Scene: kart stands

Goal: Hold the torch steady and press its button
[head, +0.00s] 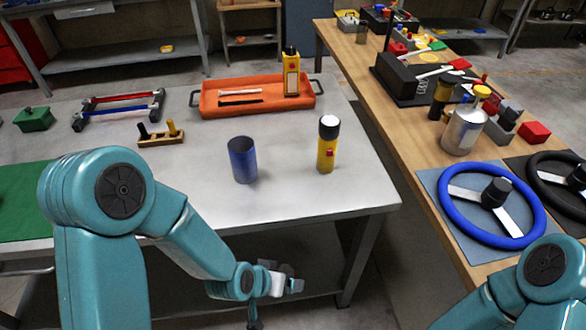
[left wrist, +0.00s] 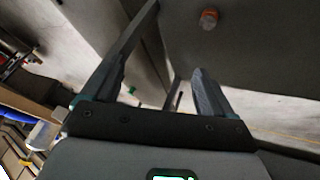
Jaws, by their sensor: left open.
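The torch (head: 326,152) is yellow with a black and white head and a red button on its side. It stands upright on the grey metal table (head: 300,196), near its right end. My left gripper (head: 286,284) is in front of the table's near edge, lower than the tabletop and apart from the torch. In the left wrist view its two fingers (left wrist: 160,78) are spread with nothing between them. The torch cannot be made out in that view. My right arm shows at the lower right, but its gripper is out of view.
A blue cylinder (head: 242,160) stands left of the torch. Behind is an orange tray (head: 213,105) with a yellow device (head: 291,74) upright in it. A wooden block with pegs (head: 161,138) lies left. A wooden bench (head: 413,158) with a blue steering wheel (head: 450,210) is right, across a gap.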

